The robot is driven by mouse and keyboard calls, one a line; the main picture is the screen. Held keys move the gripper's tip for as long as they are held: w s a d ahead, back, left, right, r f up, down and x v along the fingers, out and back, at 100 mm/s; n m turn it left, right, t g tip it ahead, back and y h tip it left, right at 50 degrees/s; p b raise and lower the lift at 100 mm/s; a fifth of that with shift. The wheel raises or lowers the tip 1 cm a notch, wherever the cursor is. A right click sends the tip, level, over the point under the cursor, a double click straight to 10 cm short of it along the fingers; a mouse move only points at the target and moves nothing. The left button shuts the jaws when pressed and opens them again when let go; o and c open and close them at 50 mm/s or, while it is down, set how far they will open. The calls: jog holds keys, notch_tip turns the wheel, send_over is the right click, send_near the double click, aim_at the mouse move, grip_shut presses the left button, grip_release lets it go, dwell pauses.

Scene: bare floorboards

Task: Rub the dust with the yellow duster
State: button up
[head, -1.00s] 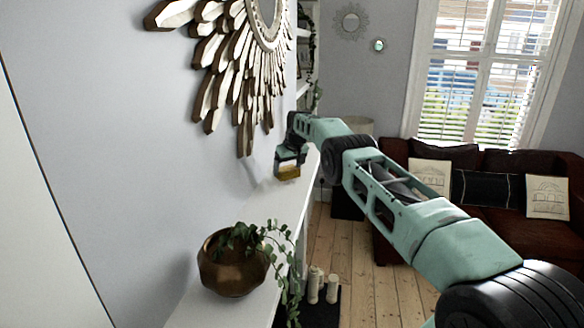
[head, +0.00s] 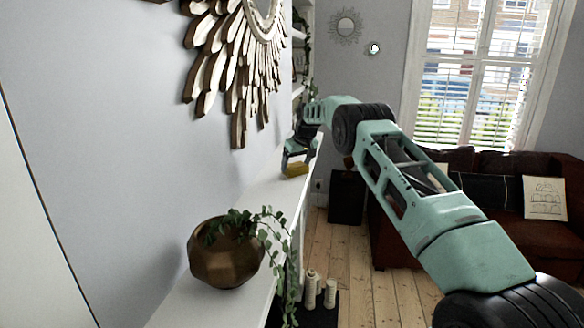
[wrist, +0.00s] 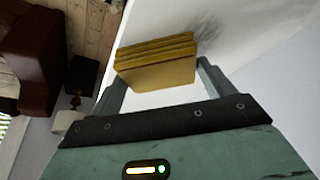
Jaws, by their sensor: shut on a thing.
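My gripper (head: 298,160) is shut on the yellow duster (head: 296,169), low over the far part of the white mantel shelf (head: 262,205). In the wrist view the duster (wrist: 155,65) is a layered yellow block between the two fingers. A grey, smudgy patch of dust (wrist: 207,28) shows on the white surface just beyond the duster's right end in the wrist view. I cannot make out the dust clearly in the head view. Whether the duster touches the shelf is hard to tell.
A bronze pot (head: 226,258) with a trailing plant stands on the near shelf. A sunburst mirror (head: 238,70) hangs on the wall above. Candles (head: 312,290) stand on the floor below. A dark red sofa (head: 400,240) is at the right.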

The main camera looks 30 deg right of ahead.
aim_at(305, 164)
jog(key=shift+s+d+f+b, duration=0.2)
jog(key=shift+s+d+b, duration=0.55)
jog(key=shift+s+d, duration=0.25)
jog(key=shift+w+d+r+p, duration=0.1)
jog(key=shift+w+r+p, duration=0.1)
jog(key=shift+p, duration=0.45)
jog(key=w+d+p, duration=0.1)
jog(key=p, duration=0.5)
jog(key=shift+w+d, duration=0.35)
jog(key=shift+d, duration=0.05)
jog(key=shift+p, duration=0.4)
jog(key=shift+d+f, duration=0.1)
jog(key=shift+w, duration=0.1)
jog(key=shift+r, duration=3.05)
jog(key=shift+r, duration=0.1)
